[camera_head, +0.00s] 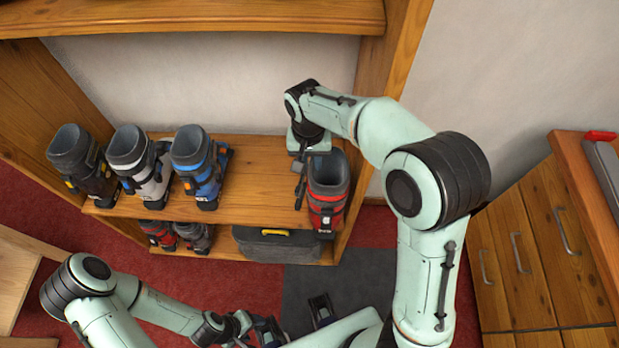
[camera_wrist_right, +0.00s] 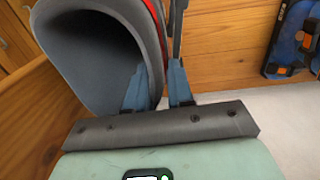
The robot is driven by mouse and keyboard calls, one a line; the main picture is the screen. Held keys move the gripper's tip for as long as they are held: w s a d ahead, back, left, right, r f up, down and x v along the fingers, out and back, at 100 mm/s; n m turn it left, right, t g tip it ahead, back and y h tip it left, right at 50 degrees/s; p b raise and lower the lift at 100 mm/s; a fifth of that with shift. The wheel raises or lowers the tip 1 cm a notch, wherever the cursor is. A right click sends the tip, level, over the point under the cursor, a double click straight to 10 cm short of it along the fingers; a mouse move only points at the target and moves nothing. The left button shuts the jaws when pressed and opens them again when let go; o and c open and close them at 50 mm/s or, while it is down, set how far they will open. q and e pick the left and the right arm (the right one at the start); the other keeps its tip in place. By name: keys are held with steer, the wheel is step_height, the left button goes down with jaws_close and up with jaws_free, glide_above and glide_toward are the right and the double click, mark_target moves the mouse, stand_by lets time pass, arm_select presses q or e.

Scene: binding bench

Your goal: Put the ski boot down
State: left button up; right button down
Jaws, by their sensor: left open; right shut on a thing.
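The red ski boot (camera_head: 327,204) with a dark grey liner is upright at the right end of the middle shelf (camera_head: 255,185), close to the side panel. I cannot tell whether its sole touches the board. My right gripper (camera_head: 301,178) is shut on the upper edge of its cuff, on the left side. In the right wrist view the boot's grey open top (camera_wrist_right: 95,50) fills the left, and the right gripper's fingers (camera_wrist_right: 157,88) pinch its rim. My left gripper (camera_head: 296,320) is open and empty, low over the floor.
A dark boot (camera_head: 82,165), a white-grey boot (camera_head: 140,165) and a blue boot (camera_head: 200,170) stand on the shelf's left. Below are two smaller boots (camera_head: 180,236) and a dark case (camera_head: 275,246). Bare shelf lies between the blue and red boots. Wooden drawers (camera_head: 530,250) stand right.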

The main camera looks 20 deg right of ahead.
arm_select(q)
steer(key=shift+w+r+p, duration=0.25)
steer(key=shift+r+p, duration=0.1)
steer(key=shift+r, duration=0.15)
steer(key=shift+w+r+p, duration=0.25)
steer(key=shift+r+p, duration=0.1)
steer(key=shift+r, duration=0.1)
arm_select(e)
steer(key=w+d+f, duration=0.3)
steer(key=w, duration=0.4)
steer(key=shift+d+f, duration=0.2)
steer(key=shift+f, duration=0.1)
steer(key=c, duration=1)
jaws_free()
steer(key=shift+f, duration=0.1)
arm_select(q)
steer(key=shift+w+r+p, duration=0.25)
steer(key=shift+r+p, duration=0.15)
steer(key=shift+r, duration=0.1)
arm_select(e)
steer(key=r, duration=0.7)
steer(key=shift+a+r, duration=0.25)
steer(key=shift+r, duration=0.15)
